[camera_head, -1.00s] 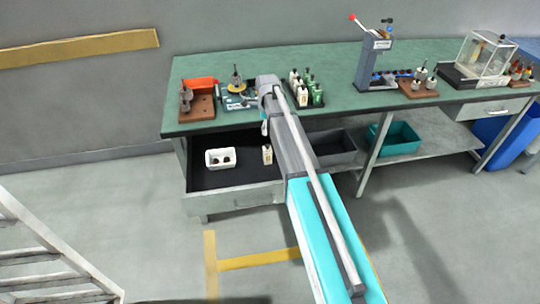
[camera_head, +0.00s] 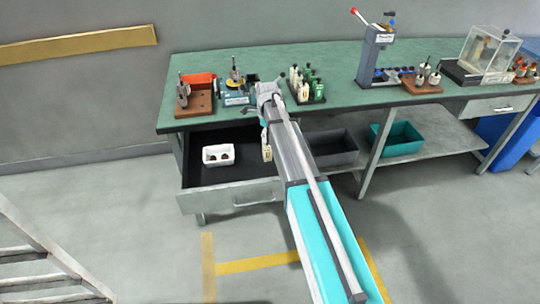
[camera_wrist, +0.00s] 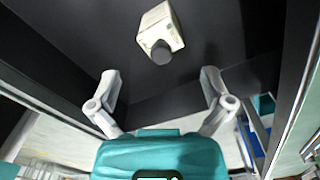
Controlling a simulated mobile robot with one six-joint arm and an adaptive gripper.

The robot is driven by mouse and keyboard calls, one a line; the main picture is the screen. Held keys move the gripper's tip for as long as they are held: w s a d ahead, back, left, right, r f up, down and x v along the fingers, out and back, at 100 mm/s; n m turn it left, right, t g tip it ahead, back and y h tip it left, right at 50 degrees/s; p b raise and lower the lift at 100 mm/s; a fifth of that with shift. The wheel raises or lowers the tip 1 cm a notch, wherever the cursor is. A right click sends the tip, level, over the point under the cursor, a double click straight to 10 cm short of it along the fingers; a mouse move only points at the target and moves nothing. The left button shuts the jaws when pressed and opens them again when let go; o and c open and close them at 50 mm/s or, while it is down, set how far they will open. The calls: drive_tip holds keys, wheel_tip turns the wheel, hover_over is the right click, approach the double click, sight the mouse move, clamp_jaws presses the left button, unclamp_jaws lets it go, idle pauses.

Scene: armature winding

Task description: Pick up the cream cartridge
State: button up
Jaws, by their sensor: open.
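The cream cartridge (camera_wrist: 160,26), a cream block with a dark round cap, is at the top middle of the wrist view on a black surface. In the head view a cream cartridge (camera_head: 267,152) stands in the open drawer, partly covered by my arm. My gripper (camera_wrist: 160,74) is open and empty, with its two fingers spread apart. The cartridge lies ahead of the gap between the fingertips, not between them. In the head view my gripper is mostly hidden behind my arm.
The drawer (camera_head: 232,197) also holds a white box (camera_head: 208,158) with dark round items. The green bench top (camera_head: 337,98) overhangs the drawer's back and carries a rack of cream and green cartridges (camera_head: 318,91). A dark bin (camera_head: 333,142) sits on the shelf to the right.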

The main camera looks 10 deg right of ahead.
sight(267, 143)
drive_tip(key=shift+f+b, duration=0.8)
drive_tip(key=shift+f, duration=0.25)
drive_tip(key=shift+w+a+f+b, duration=0.1)
drive_tip(key=shift+f+b, duration=2.5)
drive_tip(key=c, duration=1.1)
